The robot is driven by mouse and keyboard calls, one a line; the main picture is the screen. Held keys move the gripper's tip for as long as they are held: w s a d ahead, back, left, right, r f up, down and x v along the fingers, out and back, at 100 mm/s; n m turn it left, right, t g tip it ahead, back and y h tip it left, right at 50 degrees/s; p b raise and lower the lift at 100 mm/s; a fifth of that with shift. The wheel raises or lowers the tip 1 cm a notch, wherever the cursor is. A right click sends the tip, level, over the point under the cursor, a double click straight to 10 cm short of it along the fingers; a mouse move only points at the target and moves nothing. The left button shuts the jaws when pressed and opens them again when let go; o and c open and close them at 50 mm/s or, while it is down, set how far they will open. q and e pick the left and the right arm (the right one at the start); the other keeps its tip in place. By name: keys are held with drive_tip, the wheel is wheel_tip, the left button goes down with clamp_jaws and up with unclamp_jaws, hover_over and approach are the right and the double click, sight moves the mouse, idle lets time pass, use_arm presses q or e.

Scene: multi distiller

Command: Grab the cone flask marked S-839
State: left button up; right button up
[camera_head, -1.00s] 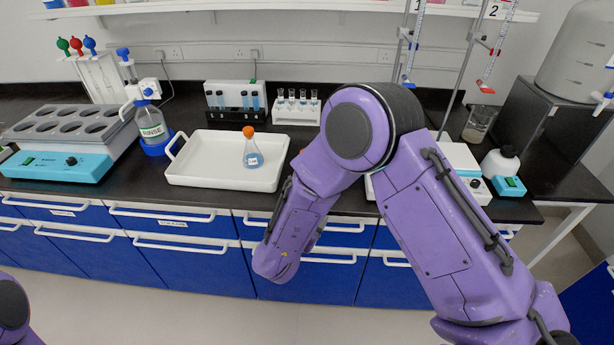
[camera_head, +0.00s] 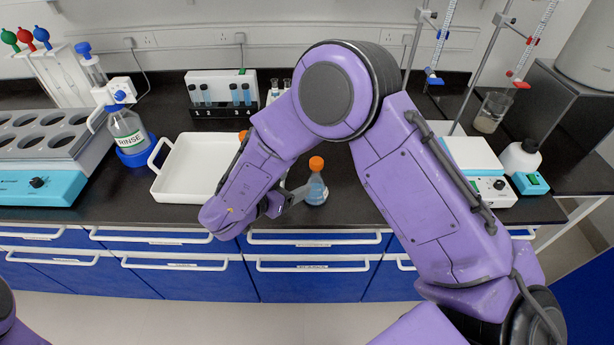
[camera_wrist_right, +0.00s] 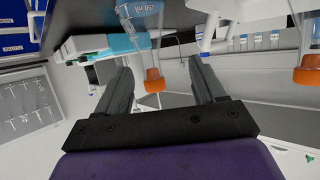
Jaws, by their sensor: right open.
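A cone flask (camera_head: 316,190) with an orange cap and blue liquid stands on the black bench, right of the white tray. In the head view my right gripper (camera_head: 283,203) is low at its left side, partly hidden by my forearm. In the right wrist view the open fingers (camera_wrist_right: 160,68) point towards this flask (camera_wrist_right: 138,18), whose orange cap shows between them. Its label is too small to read surely. A second orange-capped flask (camera_head: 243,134) is at the tray, mostly hidden behind my arm; an orange cap (camera_wrist_right: 311,70) also shows at the wrist view's right.
The white tray (camera_head: 172,192) lies left of my forearm. Behind are a rack of tubes (camera_head: 222,112) and a RINSE bottle (camera_head: 127,130). To the right are a white stirrer plate (camera_head: 490,188), burette stands and a beaker (camera_head: 491,112). The bench front edge is close.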

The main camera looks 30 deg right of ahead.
sight(312, 177)
drive_tip(key=d+p, duration=0.1)
drive_tip(key=d, duration=0.1)
drive_tip(key=d+f, duration=0.1)
drive_tip(key=d, duration=0.2)
drive_tip(key=shift+w+d+p, duration=0.1)
drive_tip(key=shift+p, duration=0.25)
drive_tip(key=p+x, duration=0.2)
drive_tip(key=x, duration=0.2)
drive_tip(key=shift+d+f, duration=0.15)
drive_tip(key=shift+d, duration=0.2)
drive_tip(key=shift+d+f, duration=0.2)
drive_tip(key=shift+d, duration=0.05)
use_arm(q)
drive_tip(key=r, duration=0.4)
drive_tip(key=shift+s+a, duration=0.1)
drive_tip(key=shift+s, duration=0.3)
use_arm(e)
drive_tip(key=c, duration=1.1)
